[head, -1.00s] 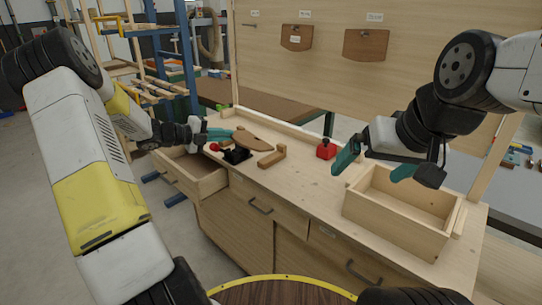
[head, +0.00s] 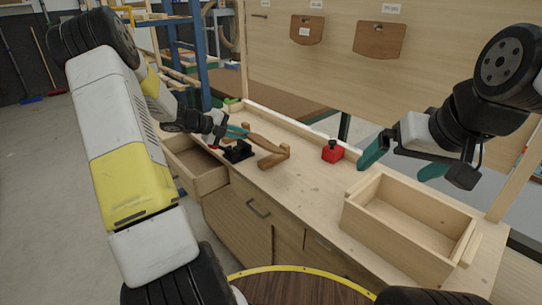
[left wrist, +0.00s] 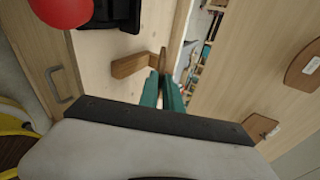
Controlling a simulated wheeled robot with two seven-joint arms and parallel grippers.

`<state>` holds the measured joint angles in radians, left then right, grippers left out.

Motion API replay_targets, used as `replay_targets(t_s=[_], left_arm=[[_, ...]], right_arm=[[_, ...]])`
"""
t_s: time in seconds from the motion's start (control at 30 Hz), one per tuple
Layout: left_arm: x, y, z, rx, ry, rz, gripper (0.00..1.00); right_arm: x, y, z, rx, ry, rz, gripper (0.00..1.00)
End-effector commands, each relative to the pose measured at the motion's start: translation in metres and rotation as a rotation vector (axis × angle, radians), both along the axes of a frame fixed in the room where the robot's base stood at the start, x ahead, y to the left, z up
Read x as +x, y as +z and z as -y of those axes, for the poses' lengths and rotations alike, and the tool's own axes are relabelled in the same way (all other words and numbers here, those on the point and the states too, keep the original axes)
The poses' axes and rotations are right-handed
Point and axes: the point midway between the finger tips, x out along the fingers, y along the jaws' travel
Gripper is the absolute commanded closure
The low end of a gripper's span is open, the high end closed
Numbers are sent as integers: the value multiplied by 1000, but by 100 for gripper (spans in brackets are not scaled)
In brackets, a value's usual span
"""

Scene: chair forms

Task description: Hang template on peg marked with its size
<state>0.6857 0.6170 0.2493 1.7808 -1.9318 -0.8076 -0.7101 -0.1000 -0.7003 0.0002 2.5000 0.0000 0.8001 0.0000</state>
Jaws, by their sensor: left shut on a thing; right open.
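My left gripper (head: 236,131) is shut on a brown wooden template (head: 266,143), just above the bench top at the left. The template is seen nearly edge-on, close to a small wooden block (head: 276,159); I cannot tell if they touch. In the left wrist view the teal fingers (left wrist: 163,88) close on the template's thin edge (left wrist: 163,60). Two brown templates (head: 306,30) (head: 380,40) hang on the upright board under labels. A bare peg (head: 260,16) is left of them; its label is cut off. My right gripper (head: 400,170) is open and empty above the wooden box.
An open wooden box (head: 408,215) stands at the bench's right. A red object with a black knob (head: 333,151) stands mid-bench. A black holder (head: 237,152) is beside the block. An open drawer (head: 197,170) juts out at the left. The bench front middle is clear.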

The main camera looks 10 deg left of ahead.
Motion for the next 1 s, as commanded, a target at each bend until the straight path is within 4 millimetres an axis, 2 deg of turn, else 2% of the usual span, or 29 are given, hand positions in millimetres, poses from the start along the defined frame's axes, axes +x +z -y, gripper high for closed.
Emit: replay_targets(t_s=[0.1, 0.33, 0.5, 0.8, 0.83, 0.87, 0.9, 1.0], left_arm=[[0, -19, -1, -3, 2, -2, 100], [0, -43, 0, -2, 0, -1, 100], [0, -50, 0, -1, 0, 1, 100], [0, -52, 0, 0, 0, 1, 100], [0, -52, 0, 1, 0, 1, 86], [0, -52, 0, 1, 0, 1, 80], [0, -52, 0, 1, 0, 1, 77], [0, -52, 0, 1, 0, 1, 77]], right_arm=[[0, 0, 0, 0, 0, 0, 0], [0, 0, 0, 0, 0, 0, 0], [0, 0, 0, 0, 0, 0, 0], [0, 0, 0, 0, 0, 0, 0], [0, 0, 0, 0, 0, 0, 0], [0, 0, 0, 0, 0, 0, 0], [0, 0, 0, 0, 0, 0, 0], [0, 0, 0, 0, 0, 0, 0]])
